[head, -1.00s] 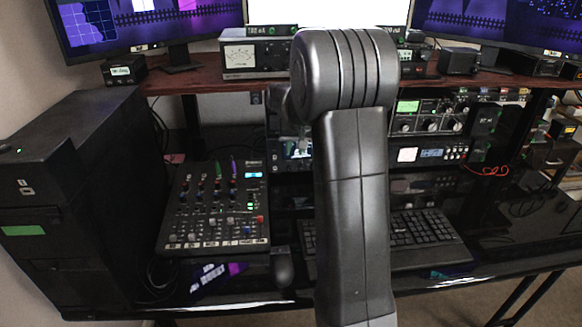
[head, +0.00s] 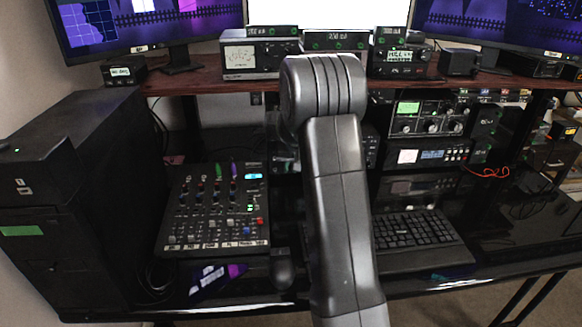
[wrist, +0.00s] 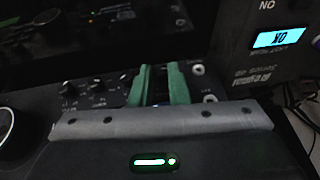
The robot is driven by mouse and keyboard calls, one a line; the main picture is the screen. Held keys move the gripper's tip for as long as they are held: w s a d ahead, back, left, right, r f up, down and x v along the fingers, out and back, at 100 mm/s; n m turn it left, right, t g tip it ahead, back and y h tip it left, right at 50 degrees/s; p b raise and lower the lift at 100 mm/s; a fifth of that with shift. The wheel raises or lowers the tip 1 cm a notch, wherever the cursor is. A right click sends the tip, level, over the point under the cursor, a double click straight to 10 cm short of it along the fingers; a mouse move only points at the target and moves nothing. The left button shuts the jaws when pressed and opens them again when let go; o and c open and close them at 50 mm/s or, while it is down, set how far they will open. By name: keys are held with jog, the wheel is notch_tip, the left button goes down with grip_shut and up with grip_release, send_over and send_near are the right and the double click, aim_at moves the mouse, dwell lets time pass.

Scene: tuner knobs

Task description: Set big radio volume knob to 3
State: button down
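In the wrist view, the two green fingers of my gripper (wrist: 159,85) stand apart with a dark gap between them. No knob shows clearly between them. A dark radio panel (wrist: 115,88) with small knobs (wrist: 97,86) lies beyond and left of the fingers. A large round knob with a pale rim (wrist: 8,126) is cut off at the left edge. I cannot tell which one is the volume knob, nor read its setting. In the head view, my arm hides my gripper. Radios with knobs (head: 432,125) stand on the right of the rack.
A mixer (head: 218,208) lies on the desk left of my arm, and a keyboard (head: 415,230) to its right. A shelf (head: 205,84) with small devices runs above, under the monitors (head: 490,25). A unit with a lit blue display (wrist: 283,38) is close at right in the wrist view.

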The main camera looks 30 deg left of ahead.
jog(key=shift+d, duration=0.1)
jog(key=shift+w+d+g+y, duration=0.1)
jog(key=shift+g+y, duration=0.2)
jog(key=shift+y, duration=0.1)
jog(key=shift+w+d+f+m+g+y+b, duration=0.1)
jog(key=shift+d+f+m+g+y+b, duration=0.15)
jog(key=shift+g+y+b, duration=0.4)
jog(key=shift+y+b, duration=0.35)
jog(key=shift+y, duration=0.5)
jog(key=c, duration=1.7)
grip_release()
jog(key=shift+r, duration=0.1)
jog(key=shift+r, duration=0.1)
jog(key=p+v, duration=0.1)
jog(key=v, duration=1.2)
jog(key=shift+w+d+r, duration=0.1)
jog(key=shift+d+r, duration=0.1)
jog(key=shift+r, duration=0.1)
